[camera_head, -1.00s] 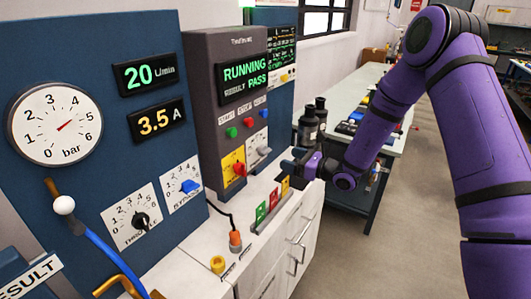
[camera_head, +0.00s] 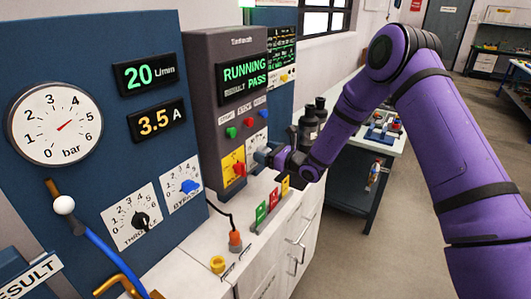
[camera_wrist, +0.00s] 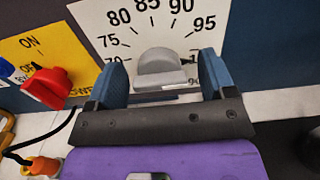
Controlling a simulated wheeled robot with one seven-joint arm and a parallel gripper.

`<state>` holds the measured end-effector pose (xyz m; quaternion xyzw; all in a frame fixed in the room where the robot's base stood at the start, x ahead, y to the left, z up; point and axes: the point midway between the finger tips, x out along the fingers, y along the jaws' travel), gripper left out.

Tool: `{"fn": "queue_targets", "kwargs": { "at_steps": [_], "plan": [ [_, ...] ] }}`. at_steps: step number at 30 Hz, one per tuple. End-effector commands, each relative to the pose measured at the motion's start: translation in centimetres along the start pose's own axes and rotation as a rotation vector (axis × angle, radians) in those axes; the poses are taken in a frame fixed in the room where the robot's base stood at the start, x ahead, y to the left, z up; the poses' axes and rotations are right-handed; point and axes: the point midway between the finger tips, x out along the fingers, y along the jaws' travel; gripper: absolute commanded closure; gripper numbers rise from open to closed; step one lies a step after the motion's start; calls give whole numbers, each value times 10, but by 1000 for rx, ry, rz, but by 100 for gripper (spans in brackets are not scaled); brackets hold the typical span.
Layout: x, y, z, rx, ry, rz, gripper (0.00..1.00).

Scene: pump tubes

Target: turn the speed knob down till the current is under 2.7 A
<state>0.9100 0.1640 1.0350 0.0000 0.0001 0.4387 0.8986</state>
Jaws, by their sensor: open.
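The grey speed knob (camera_wrist: 160,65) sits on a white dial plate (camera_wrist: 105,35) with numbers including 80, 85, 90 and 95. In the wrist view it lies between the two blue fingers of my gripper (camera_wrist: 162,78), which is open with a gap on each side. I cannot tell how deep the fingers reach along the knob. In the head view my gripper (camera_head: 264,156) is in front of the plate (camera_head: 257,139) and hides most of the knob. The current display (camera_head: 157,120) reads 3.5 A.
A red switch (camera_wrist: 47,88) on a yellow plate is left of my gripper. The flow display (camera_head: 147,74) reads 20 L/min. The status screen (camera_head: 244,75) reads RUNNING and PASS. Coloured cards (camera_head: 273,199) stand on the counter below. The aisle at right is open floor.

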Motion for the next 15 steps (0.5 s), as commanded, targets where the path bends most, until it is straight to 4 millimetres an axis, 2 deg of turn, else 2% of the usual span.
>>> {"fn": "queue_targets", "kwargs": {
  "at_steps": [8,9,15],
  "plan": [
    [2,0,0,0,0,0,23],
    [2,0,0,0,0,0,26],
    [2,0,0,0,0,0,72]
  ]
}}
